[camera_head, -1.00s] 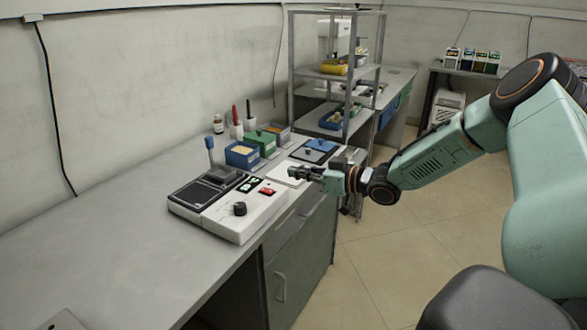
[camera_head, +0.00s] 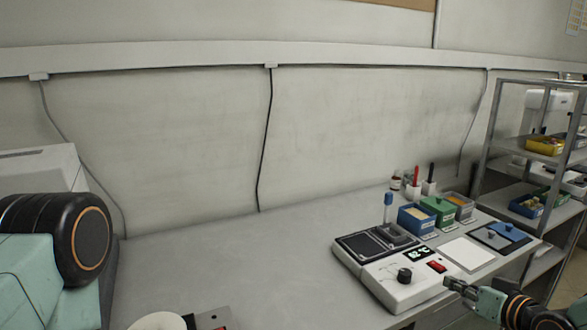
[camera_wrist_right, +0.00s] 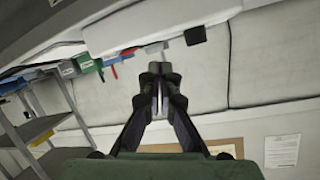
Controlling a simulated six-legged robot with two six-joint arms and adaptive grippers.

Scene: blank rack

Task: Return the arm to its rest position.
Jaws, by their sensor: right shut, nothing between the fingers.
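My right gripper (camera_head: 462,288) is at the lower right of the head view, beside the front right corner of a white heating device (camera_head: 398,294). In the right wrist view the gripper (camera_wrist_right: 158,72) points toward the bench, with its two fingers together and nothing between them. In the head view my right arm runs out of the picture at the lower right corner. Part of my left arm (camera_head: 60,250) shows at the left edge, but its gripper is out of view.
The heating device stands on a grey bench (camera_head: 220,270) with a lit green display. Behind it are a blue bin (camera_head: 416,219), a green bin (camera_head: 438,209) and marker-like tools. A white sheet (camera_head: 467,254) lies to its right. A metal shelf (camera_head: 500,140) stands at the far right.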

